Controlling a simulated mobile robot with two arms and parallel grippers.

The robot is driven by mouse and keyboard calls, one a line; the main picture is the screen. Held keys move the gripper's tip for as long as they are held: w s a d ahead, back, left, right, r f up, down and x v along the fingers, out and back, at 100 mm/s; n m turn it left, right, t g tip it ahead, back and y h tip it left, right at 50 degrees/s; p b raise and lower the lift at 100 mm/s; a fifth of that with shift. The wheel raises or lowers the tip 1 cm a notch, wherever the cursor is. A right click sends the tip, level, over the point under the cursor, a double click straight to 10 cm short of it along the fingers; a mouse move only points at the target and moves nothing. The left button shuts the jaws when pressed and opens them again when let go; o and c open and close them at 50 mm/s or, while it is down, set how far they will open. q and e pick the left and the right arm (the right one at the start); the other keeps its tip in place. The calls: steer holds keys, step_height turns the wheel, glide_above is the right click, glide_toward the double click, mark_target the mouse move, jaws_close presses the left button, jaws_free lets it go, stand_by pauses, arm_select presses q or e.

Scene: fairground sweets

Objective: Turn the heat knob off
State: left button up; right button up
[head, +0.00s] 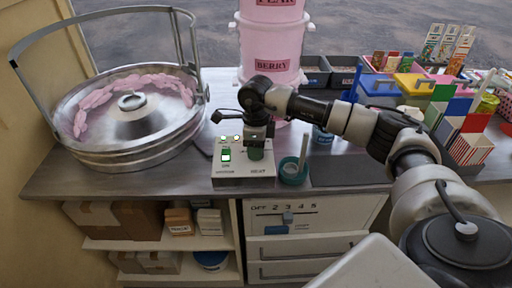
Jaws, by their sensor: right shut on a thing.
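The control box (243,182) is a small white unit at the front of the counter. It has a green lit switch (225,155) on its left and a dark green knob (256,154) on its right, with small labels too blurred to read surely. My right gripper (257,143) reaches down from above and is shut on the green knob, hiding its top and any pointer. The knob's setting cannot be told. My left gripper is not in view.
A round metal floss pan (130,148) with pink floss stands at left. A teal tape roll (293,172) lies close right of the box. A pink tub (272,50) stands behind. Colourful bins fill the right.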

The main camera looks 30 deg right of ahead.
steer(key=shift+r, duration=0.1)
steer(key=o, duration=0.9)
steer(key=r, duration=0.7)
steer(key=r+b, duration=0.1)
steer(key=r, duration=0.2)
steer(key=shift+w+d+r, duration=0.2)
steer(key=shift+w+r, duration=0.05)
steer(key=shift+r, duration=0.15)
